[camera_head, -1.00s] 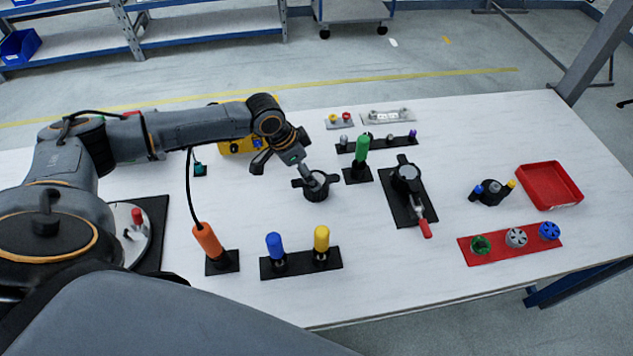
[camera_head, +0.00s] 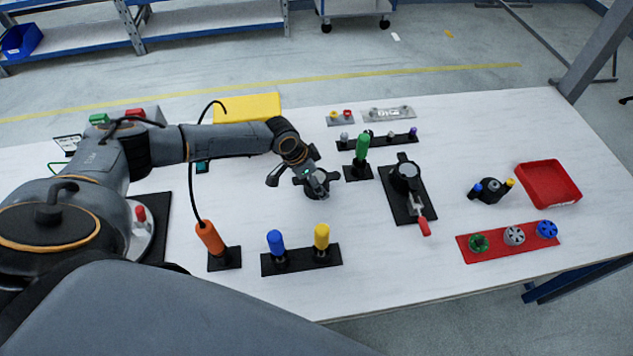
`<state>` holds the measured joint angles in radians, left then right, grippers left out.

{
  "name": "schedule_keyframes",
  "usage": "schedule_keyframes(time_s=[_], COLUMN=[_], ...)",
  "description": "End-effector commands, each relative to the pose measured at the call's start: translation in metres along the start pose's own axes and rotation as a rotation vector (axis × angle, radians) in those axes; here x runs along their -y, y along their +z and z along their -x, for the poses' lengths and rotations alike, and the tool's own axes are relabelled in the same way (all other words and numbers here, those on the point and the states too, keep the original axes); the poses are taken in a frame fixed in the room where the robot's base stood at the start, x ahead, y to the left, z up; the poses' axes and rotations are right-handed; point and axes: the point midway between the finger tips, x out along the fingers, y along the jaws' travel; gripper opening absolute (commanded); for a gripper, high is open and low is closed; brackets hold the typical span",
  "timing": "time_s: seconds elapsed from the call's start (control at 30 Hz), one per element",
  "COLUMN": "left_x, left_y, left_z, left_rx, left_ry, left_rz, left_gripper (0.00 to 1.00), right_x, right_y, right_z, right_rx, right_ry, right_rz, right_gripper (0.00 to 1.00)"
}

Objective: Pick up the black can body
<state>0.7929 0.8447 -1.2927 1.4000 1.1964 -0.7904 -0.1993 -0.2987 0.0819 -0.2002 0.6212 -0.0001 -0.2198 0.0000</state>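The black can body (camera_head: 318,190), a short round black part with side lugs, sits on the white table near its middle. My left gripper (camera_head: 296,178) is directly above and beside it, pointing down. Its two fingers are spread, one to the left of the can body and one over its top, hiding part of it. I cannot tell whether they touch it. My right gripper is not in view.
Blue and yellow handled tools (camera_head: 321,240) and an orange tool (camera_head: 209,238) stand in front. A green-handled tool (camera_head: 362,147) and a black clamp fixture (camera_head: 407,180) are to the right. A red tray (camera_head: 548,185) and red plate (camera_head: 508,241) lie farther right.

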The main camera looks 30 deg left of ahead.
Motion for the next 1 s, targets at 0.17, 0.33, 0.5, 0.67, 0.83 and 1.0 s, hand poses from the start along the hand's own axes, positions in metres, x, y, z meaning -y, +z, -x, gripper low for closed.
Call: schedule_keyframes(time_s=[0.17, 0.33, 0.5, 0.67, 0.83, 1.0], left_x=[0.0, 0.0, 0.001, 0.001, 0.001, 0.0], left_y=[0.0, 0.0, -0.001, -0.002, -0.006, -0.007], left_z=[0.0, 0.0, 0.001, 0.003, 0.012, 0.043], left_rx=[0.0, 0.0, -0.003, -0.003, -0.005, -0.003], left_ry=[0.0, 0.0, -0.001, -0.001, -0.001, -0.002], left_rz=[0.0, 0.001, 0.0, 0.0, 0.0, 0.0], left_gripper=[0.54, 0.2, 0.16, 0.16, 0.16, 0.16], right_x=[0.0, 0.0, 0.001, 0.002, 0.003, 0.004], right_y=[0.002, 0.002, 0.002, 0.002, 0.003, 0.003], right_z=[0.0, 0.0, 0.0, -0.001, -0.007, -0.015], right_rx=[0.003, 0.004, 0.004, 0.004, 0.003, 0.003], right_ry=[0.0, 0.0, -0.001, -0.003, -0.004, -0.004], right_rz=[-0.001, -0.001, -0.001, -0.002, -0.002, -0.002], right_gripper=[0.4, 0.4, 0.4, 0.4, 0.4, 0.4])
